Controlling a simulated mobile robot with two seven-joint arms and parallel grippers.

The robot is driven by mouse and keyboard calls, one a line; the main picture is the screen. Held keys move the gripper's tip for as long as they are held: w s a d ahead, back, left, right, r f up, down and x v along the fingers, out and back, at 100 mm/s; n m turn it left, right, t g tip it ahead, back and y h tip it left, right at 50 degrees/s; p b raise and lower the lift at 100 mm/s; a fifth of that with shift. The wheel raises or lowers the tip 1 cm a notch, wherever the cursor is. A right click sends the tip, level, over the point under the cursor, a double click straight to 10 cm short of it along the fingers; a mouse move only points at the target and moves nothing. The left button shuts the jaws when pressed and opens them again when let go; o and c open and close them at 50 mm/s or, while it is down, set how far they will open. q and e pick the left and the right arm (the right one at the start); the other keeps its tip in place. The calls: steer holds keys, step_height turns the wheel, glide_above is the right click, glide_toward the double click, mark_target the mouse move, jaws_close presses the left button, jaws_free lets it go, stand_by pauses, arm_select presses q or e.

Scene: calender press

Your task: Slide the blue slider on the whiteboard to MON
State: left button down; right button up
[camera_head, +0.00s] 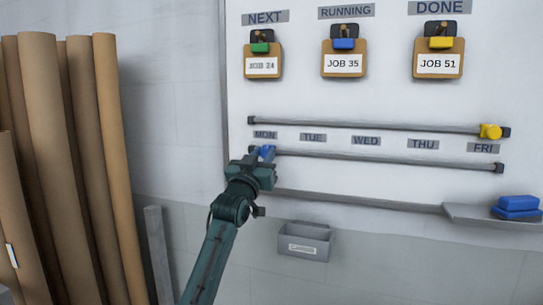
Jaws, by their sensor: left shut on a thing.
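The whiteboard (400,102) fills the right of the head view. The blue slider (267,152) is at the left end of the lower rail (380,160), just below the MON label (265,135). My left gripper (262,160) is shut on the blue slider and partly hides it. The TUE label (313,137), WED label (366,141), THU label (423,144) and FRI label (483,148) run to the right between the rails. My right gripper is not in view.
A yellow slider (490,131) sits at the right end of the upper rail (370,125). Several job tags hang above. A tray (465,211) with blue blocks (517,206) is at the lower right. A grey box (305,242) is below, and brown tubes (55,150) stand at left.

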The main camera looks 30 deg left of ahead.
arm_select(q)
steer(key=shift+s+a, duration=0.2)
steer(key=shift+a, duration=0.7)
steer(key=c, duration=1.2)
jaws_free()
steer(key=shift+a, duration=0.1)
steer(key=b+v, duration=0.2)
steer(key=v, duration=1.1)
steer(key=shift+s, duration=0.1)
